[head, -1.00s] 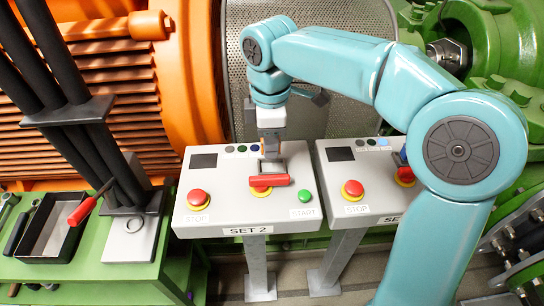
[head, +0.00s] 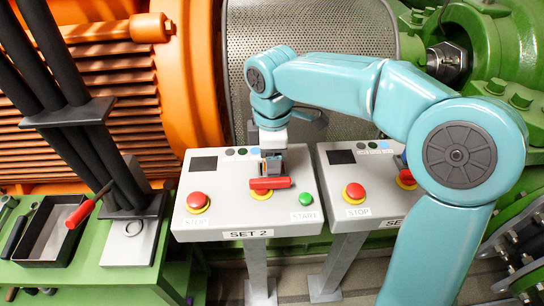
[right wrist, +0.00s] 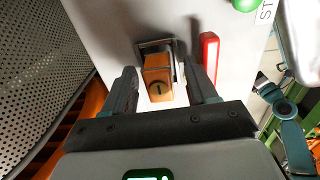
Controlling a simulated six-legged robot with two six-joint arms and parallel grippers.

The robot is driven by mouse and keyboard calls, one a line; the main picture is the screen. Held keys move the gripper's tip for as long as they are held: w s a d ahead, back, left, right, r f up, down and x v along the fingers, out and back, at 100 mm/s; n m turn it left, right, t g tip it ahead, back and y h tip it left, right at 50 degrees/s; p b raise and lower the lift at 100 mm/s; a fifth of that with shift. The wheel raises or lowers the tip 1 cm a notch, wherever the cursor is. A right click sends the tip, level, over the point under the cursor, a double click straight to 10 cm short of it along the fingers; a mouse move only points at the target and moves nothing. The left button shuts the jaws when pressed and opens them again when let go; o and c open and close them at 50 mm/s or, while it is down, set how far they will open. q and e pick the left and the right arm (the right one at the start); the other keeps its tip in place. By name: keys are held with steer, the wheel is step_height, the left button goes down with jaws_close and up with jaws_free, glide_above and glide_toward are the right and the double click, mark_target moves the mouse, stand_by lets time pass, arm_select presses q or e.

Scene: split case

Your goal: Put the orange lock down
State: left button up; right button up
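The orange lock (right wrist: 157,82) shows its keyhole face in the right wrist view, between the two fingers of my right gripper (right wrist: 165,92). A gap shows between the lock and each finger, so the gripper is open around it. The lock sits at a grey metal frame on the pale panel, beside a red bar (right wrist: 209,60). In the head view my right gripper (head: 272,165) is low over the SET 2 panel (head: 222,222), just behind the red bar (head: 270,183), and mostly hides the lock. My left gripper is not in view.
The SET 2 panel has a red stop button (head: 197,200) and a green start button (head: 306,199). A second panel (head: 375,212) stands to the right. A green bench (head: 95,272) at left holds a dark tray (head: 45,240) and a red-handled tool (head: 80,213).

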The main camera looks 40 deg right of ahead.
steer(key=shift+r, duration=0.45)
step_height(320, 180, up, 11)
steer(key=p, duration=0.2)
steer(key=shift+r+p, duration=0.2)
steer(key=shift+p, duration=0.15)
steer(key=shift+s, duration=0.1)
